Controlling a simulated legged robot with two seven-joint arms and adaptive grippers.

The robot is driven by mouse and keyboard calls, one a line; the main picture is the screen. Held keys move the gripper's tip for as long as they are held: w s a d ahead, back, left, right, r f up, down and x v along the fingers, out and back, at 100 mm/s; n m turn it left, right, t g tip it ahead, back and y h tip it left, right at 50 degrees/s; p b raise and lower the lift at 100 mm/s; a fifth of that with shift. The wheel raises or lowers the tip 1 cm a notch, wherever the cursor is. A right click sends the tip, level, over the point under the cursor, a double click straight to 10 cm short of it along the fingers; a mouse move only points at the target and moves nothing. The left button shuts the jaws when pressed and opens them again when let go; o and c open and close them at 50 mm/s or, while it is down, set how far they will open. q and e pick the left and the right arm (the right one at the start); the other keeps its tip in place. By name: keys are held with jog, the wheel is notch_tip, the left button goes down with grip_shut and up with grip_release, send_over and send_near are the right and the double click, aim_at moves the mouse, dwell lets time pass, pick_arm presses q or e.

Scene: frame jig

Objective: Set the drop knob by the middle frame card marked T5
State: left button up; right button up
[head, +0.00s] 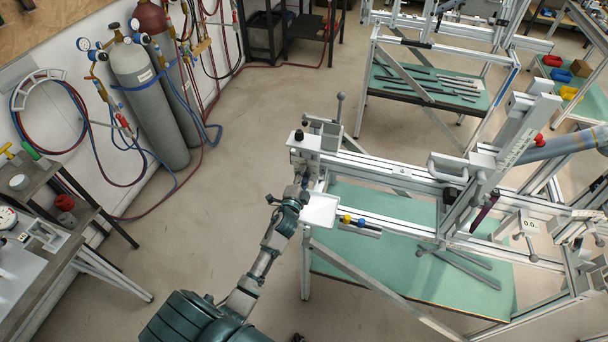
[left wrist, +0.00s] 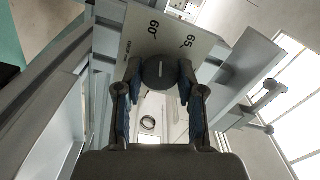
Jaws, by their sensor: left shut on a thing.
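In the left wrist view, a round dark grey knob (left wrist: 159,72) with a pale pointer line sits on a light dial plate (left wrist: 180,38) marked 60 and 65. The pointer line looks roughly upright between the two numbers; its exact reading is not clear. My left gripper (left wrist: 159,82) is shut on this knob, one finger at each side. In the head view my left gripper (head: 298,190) is at the white box (head: 304,152) on the left end of the frame jig, and it hides the knob. I cannot read T5 on any card. My right gripper is not in view.
The jig's rails (head: 390,176) run right above a green table top (head: 460,285). Gas cylinders (head: 140,90) stand far left. The floor left of the jig is clear.

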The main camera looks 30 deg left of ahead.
pick_arm(q)
jog(key=shift+s+f+n, duration=0.1)
jog(key=shift+f+n, duration=0.25)
jog(key=shift+n, duration=0.85)
jog(key=o, duration=1.1)
jog(key=shift+o, duration=0.2)
jog(key=shift+r, duration=0.1)
jog(key=v, duration=1.1)
jog(key=shift+s, duration=0.4)
